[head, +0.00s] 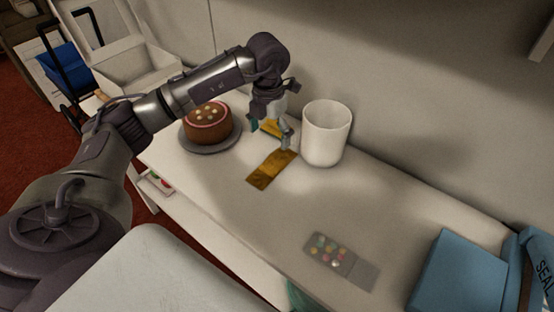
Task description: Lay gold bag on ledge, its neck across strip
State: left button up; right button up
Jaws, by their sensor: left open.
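A flat gold bag (270,172) lies on the pale ledge (225,183), in front of the white pot. A second patch of gold shows between the fingers of my left gripper (270,133); I cannot tell whether it joins the bag. My left gripper points down, open, just behind the bag and left of the pot. One fingertip is close to the bag's far end; I cannot tell whether they touch. I cannot make out a strip under the bag with certainty. My right gripper is out of view.
A white pot (327,135) stands right of my left gripper. A brown cake (208,122) sits on a dark turntable (212,149) to the left. A grey piece with coloured dots (341,260) and a blue box (458,275) lie toward the right. The ledge between is clear.

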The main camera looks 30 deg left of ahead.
aim_at(273, 160)
pick_arm(q)
notch_tip(273, 160, down, 4)
jog(key=shift+d+f, duration=0.15)
jog(key=shift+f, duration=0.35)
jog(key=f, duration=0.2)
jog(key=f+p, duration=0.1)
jog(key=f, duration=0.1)
jog(key=shift+w+d+f, duration=0.15)
jog(key=shift+w+f, duration=0.05)
jog(key=shift+f, duration=0.1)
jog(key=c, duration=1.4)
jog(key=shift+r, duration=0.45)
notch_tip(273, 160, up, 15)
jog(key=b, duration=0.1)
jog(key=shift+r, duration=1.1)
